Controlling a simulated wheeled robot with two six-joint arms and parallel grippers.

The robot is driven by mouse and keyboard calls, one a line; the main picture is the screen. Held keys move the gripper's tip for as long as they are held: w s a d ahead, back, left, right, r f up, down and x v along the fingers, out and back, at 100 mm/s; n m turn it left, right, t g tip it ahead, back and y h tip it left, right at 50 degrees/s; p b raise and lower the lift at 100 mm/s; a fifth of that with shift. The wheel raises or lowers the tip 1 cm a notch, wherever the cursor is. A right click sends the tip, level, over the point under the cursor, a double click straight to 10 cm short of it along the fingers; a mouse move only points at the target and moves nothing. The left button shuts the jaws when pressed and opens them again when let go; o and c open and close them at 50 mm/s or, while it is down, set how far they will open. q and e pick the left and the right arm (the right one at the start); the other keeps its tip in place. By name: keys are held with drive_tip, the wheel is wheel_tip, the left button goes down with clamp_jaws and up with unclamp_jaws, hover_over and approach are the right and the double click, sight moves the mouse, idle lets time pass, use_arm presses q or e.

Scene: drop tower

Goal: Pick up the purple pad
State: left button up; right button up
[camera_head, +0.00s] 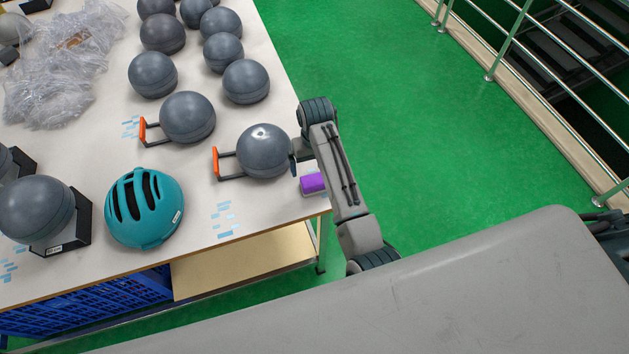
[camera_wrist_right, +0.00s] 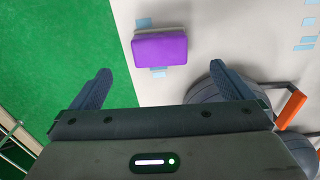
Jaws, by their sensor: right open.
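The purple pad (camera_head: 312,183) lies near the right edge of the white table, partly hidden behind my right arm in the head view. In the right wrist view the purple pad (camera_wrist_right: 160,49) shows whole, a rounded block with a grey layer along its far side, near the table edge. My right gripper (camera_head: 296,158) is above the table edge beside a grey ball. In the right wrist view my right gripper (camera_wrist_right: 166,84) is open and empty, its fingers spread wide, with the pad ahead between them and apart from them. My left gripper is not in view.
A grey ball with an orange handle (camera_head: 264,151) stands close to the pad, and a teal helmet (camera_head: 145,207) lies to the left. Several grey balls and clear plastic wrap (camera_head: 62,68) cover the white table (camera_head: 262,213). Green floor (camera_head: 400,90) is clear to the right.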

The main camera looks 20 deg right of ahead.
sight(315, 179)
wheel_tip(315, 179, down, 4)
drive_tip(key=shift+d+f+p, duration=0.15)
drive_tip(key=shift+f+p, duration=0.1)
drive_tip(key=shift+p, duration=0.2)
drive_tip(key=shift+w+f+p, duration=0.1)
drive_tip(key=shift+f+p, duration=0.4)
drive_tip(key=f, duration=0.2)
drive_tip(key=f+p, duration=0.1)
drive_tip(key=shift+w+f, duration=0.1)
drive_tip(key=shift+w, duration=0.15)
drive_tip(key=shift+f, duration=0.55)
drive_tip(key=c, duration=1)
drive_tip(key=shift+c, duration=0.2)
drive_tip(key=shift+w+r, duration=0.1)
drive_tip(key=shift+r, duration=0.1)
